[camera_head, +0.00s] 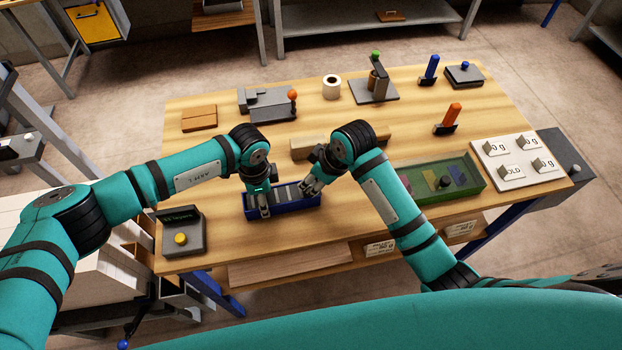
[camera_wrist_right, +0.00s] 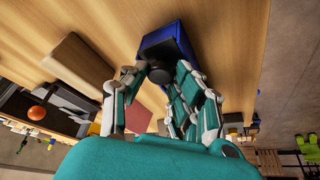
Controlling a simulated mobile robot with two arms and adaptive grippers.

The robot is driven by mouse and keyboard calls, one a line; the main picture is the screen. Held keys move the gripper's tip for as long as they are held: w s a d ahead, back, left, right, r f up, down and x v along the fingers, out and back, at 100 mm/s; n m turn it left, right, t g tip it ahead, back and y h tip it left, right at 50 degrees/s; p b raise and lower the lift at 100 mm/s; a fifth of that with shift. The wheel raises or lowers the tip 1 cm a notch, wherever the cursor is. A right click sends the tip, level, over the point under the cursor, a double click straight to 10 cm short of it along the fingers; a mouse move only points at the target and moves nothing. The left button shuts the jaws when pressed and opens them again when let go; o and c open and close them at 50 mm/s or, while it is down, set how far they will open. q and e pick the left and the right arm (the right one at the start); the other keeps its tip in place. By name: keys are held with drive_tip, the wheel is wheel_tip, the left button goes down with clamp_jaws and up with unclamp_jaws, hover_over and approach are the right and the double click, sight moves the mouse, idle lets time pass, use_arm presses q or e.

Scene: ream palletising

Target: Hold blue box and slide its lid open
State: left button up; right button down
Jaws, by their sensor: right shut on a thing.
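The blue box (camera_head: 288,206) sits on the wooden table, long side across the picture, with grey pieces showing between its walls. It also shows in the right wrist view (camera_wrist_right: 178,38), with a dark panel and a black knob (camera_wrist_right: 160,74) at its near end. My right gripper (camera_head: 309,189) is at the box's right end; in the wrist view its fingers (camera_wrist_right: 161,72) are shut around the knob. My left gripper (camera_head: 258,207) points down at the box's left end, fingers against or over its walls. Its exact contact and finger gap are unclear.
A green tray (camera_head: 477,184) with coloured pieces lies to the right, beside white labelled pads (camera_head: 516,162). A grey device with a yellow button (camera_head: 181,236) stands left. A wooden block (camera_head: 308,147) lies behind the box. Tools and fixtures line the table's far side.

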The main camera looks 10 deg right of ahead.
drive_tip(key=d, duration=1)
drive_tip(key=shift+w, duration=0.2)
use_arm(q)
drive_tip(key=shift+a, duration=0.1)
use_arm(e)
drive_tip(key=shift+a, duration=0.1)
drive_tip(key=c, duration=1)
unclamp_jaws()
drive_tip(key=shift+r, duration=0.1)
drive_tip(key=v, duration=1.2)
use_arm(q)
drive_tip(key=o, duration=1.4)
drive_tip(key=shift+c, duration=0.2)
